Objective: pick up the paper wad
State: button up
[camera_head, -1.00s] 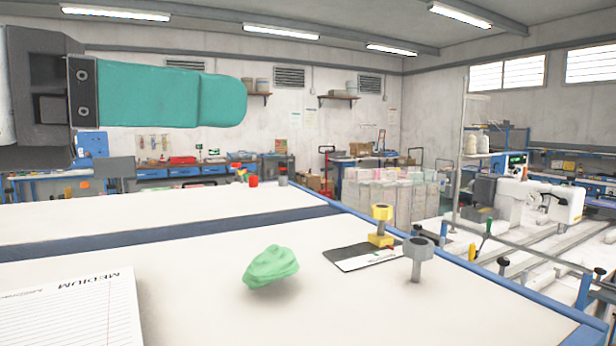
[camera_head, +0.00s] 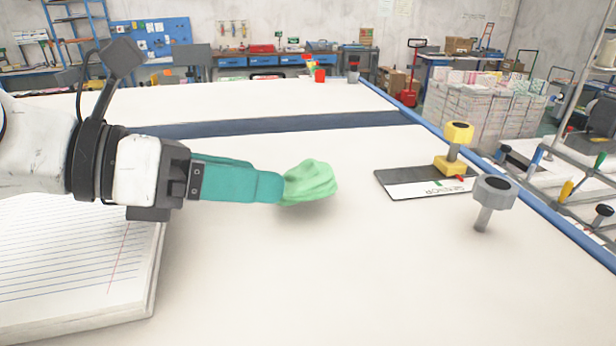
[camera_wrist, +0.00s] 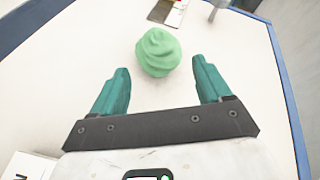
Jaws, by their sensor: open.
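The paper wad (camera_head: 310,181) is a crumpled light green lump on the white table, right in front of my gripper's fingertips. It also shows in the wrist view (camera_wrist: 158,52), just beyond the fingertips and roughly centred between them, slightly to the left. My gripper (camera_head: 268,187) has teal fingers and comes in from the left, low over the table. In the wrist view my gripper (camera_wrist: 162,75) is open, with a finger on each side and nothing between them. In the head view the fingers overlap in line, so their gap is hidden there.
A notepad (camera_head: 75,265) lies at the left under my arm. A dark and white card (camera_head: 400,183), a yellow bolt-like piece (camera_head: 455,148) and a grey bolt-like piece (camera_head: 492,190) are to the right. The blue table edge (camera_head: 560,217) runs along the right. The front middle is clear.

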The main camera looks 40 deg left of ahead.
aim_at(306, 186)
jog(key=p+x, duration=0.2)
jog(key=x, duration=0.3)
jog(key=shift+f, duration=0.15)
jog(key=c, duration=0.7)
